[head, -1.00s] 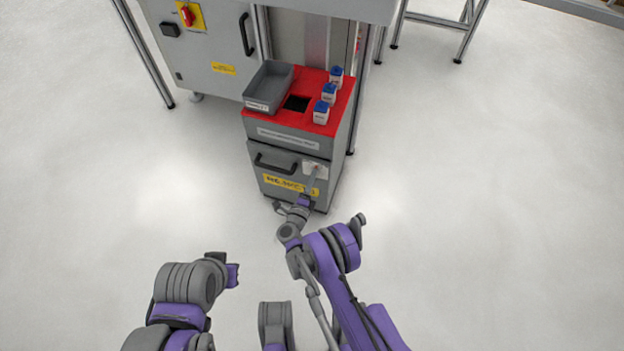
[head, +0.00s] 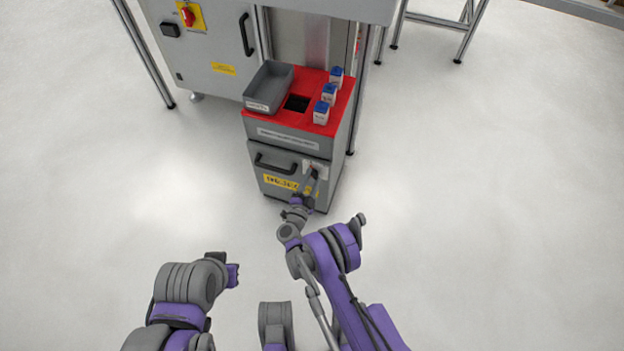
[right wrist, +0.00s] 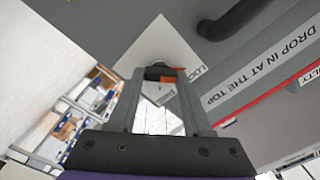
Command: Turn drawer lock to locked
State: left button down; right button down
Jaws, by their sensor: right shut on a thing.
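The drawer cabinet (head: 259,188) has a grey front and a red top. A white lock plate (head: 322,166) is on the drawer front, right of the handle. In the right wrist view the white plate (right wrist: 158,45) carries partly hidden lettering starting "LOC". My right gripper (head: 313,175) is at this plate. In the wrist view its fingers (right wrist: 164,78) are shut on a small dark and orange lock knob (right wrist: 162,72), mostly hidden between the fingertips. The lock's exact setting cannot be read.
The dark drawer handle (head: 275,163) is left of the lock, above a yellow label (head: 280,181). A grey bin (head: 269,87) and several blue-capped bottles (head: 321,113) stand on the red top. The floor around the cabinet is clear.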

jog(key=shift+w+r+n, duration=0.1)
jog(key=shift+n, duration=0.5)
jog(key=shift+c, duration=1.6)
grip_release()
